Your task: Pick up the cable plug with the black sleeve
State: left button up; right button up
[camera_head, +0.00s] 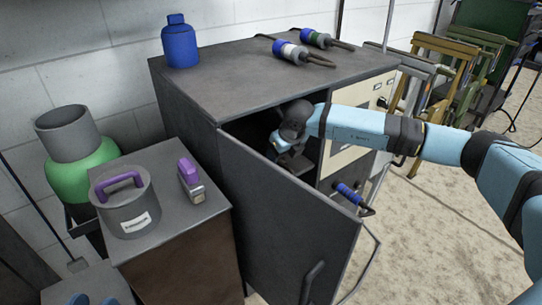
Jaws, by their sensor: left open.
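My left gripper seems to show only as blue tips (93,299) at the bottom left edge, spread apart and empty.
The cabinet door (285,225) stands open toward me. A blue-handled piece (349,193) sticks out below the drawers. A blue bottle (180,45) stands on the cabinet (225,85). A lidded pot (126,208) and a purple-handled item (190,180) stand on the lower box. Wooden chairs are at right.

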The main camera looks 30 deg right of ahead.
aim_at(263, 148)
jog(key=w, duration=0.1)
jog(key=w+b, duration=0.1)
jog(key=w, duration=0.1)
jog(key=w+b, duration=0.1)
jog(key=w, duration=0.1)
jog(key=shift+a+f, duration=0.15)
jog(key=shift+a, duration=0.25)
jog(key=shift+w+f, duration=0.2)
jog(key=shift+f, duration=0.35)
jog(key=shift+w+f, duration=0.15)
jog(key=shift+f, duration=0.2)
jog(key=shift+w+f+b, duration=0.2)
jog(key=shift+f+b, duration=0.15)
pick_arm(q)
jog(key=m, duration=0.1)
jog(key=w+a+r+m+t, duration=0.1)
jog(key=shift+w+m+h, duration=0.2)
jog(key=shift+m+h, duration=0.1)
jog(key=shift+h, duration=0.1)
pick_arm(e)
jog(key=c, duration=1.1)
pick_arm(q)
jog(key=shift+f, duration=0.15)
pick_arm(e)
jog(key=shift+s, duration=0.15)
